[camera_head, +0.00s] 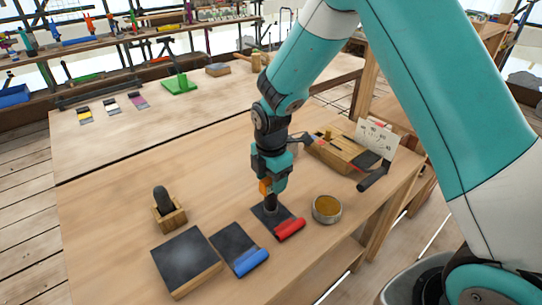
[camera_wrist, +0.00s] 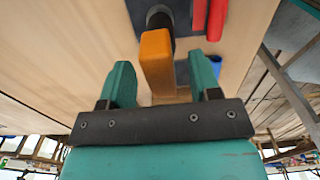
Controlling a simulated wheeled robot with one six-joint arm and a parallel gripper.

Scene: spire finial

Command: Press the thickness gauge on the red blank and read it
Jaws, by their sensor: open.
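The red blank, a dark flat plate with a red rolled edge (camera_head: 290,229), lies near the table's front. The red edge also shows in the wrist view (camera_wrist: 216,20). An upright tool with an orange block (camera_wrist: 157,62) and a dark round foot (camera_head: 271,203) stands over the plate's dark part; it looks like the thickness gauge. Whether its foot touches the plate is unclear. My gripper (camera_wrist: 160,85) is open, with one finger on each side of the orange block. A narrow gap shows on the right. No reading can be made out on the tool.
A blue-edged dark plate (camera_head: 251,262) and a larger dark slab (camera_head: 186,260) lie left. A round tin (camera_head: 326,208) stands close on the right. Behind it is a wooden box (camera_head: 340,152) with a marked white card (camera_head: 378,138). A wooden holder (camera_head: 170,213) stands left. The table's middle left is clear.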

